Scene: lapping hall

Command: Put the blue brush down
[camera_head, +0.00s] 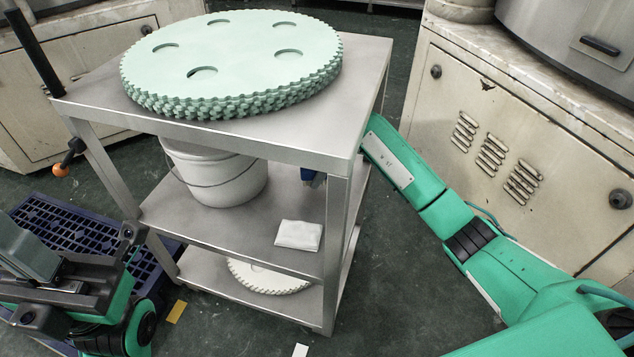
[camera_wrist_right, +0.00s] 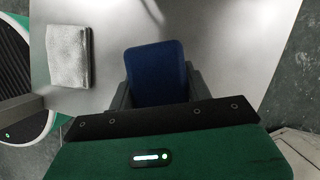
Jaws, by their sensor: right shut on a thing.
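The blue brush (camera_wrist_right: 156,74) is between the dark fingers of my right gripper (camera_wrist_right: 157,88), which is shut on it. In the head view only a small blue patch of it (camera_head: 308,175) shows behind the front right leg of the cart, over the middle shelf. That leg and the cart's top hide most of the right gripper there. I cannot tell whether the brush touches the shelf. The steel middle shelf (camera_head: 215,222) holds a white bucket (camera_head: 222,180) and a folded white cloth (camera_head: 298,235). My left gripper (camera_head: 35,275) is at the lower left, away from the cart; its jaws are unclear.
The cart top (camera_head: 345,100) bears a stack of pale green toothed discs (camera_head: 235,60). A white toothed disc (camera_head: 265,278) lies on the bottom shelf. A beige machine cabinet (camera_head: 540,130) stands to the right. A blue pallet (camera_head: 70,228) lies at the left.

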